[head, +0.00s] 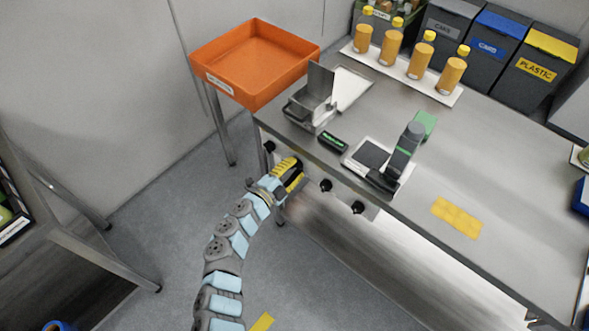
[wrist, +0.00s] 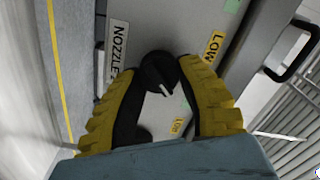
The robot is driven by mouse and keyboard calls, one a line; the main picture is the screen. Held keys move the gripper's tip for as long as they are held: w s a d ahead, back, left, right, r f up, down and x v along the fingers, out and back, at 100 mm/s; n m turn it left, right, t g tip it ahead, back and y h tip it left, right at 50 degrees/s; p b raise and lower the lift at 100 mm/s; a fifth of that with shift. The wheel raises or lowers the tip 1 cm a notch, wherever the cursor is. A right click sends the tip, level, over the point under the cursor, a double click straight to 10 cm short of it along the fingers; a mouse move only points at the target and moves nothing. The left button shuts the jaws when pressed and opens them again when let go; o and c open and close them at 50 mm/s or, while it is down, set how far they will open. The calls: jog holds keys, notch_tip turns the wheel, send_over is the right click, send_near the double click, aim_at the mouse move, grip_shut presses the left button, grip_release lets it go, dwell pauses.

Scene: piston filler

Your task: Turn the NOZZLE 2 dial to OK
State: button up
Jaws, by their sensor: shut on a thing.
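My gripper (wrist: 157,70) has its two yellow fingers shut on a black round dial (wrist: 157,66) in the wrist view. A light pointer mark shows on the dial's lower side. A plate beside the left finger reads NOZZLE (wrist: 117,45), its number hidden. A yellow LOW label (wrist: 214,46) is at upper right. Another small yellow label (wrist: 178,126) lies between the fingers, too small to read surely. In the head view my gripper (head: 294,174) is at the table's front panel and hides the dial it holds.
Other black dials (head: 269,147) (head: 326,185) (head: 358,207) stick out of the same front panel on both sides. Above are a steel table (head: 500,175), a scale (head: 372,155), a small display (head: 333,142) and an orange tray (head: 255,65). The floor in front is open.

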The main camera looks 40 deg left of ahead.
dwell(0.3)
jog(key=o, duration=1.2)
jog(key=s, duration=1.2)
jog(key=shift+d, duration=0.3)
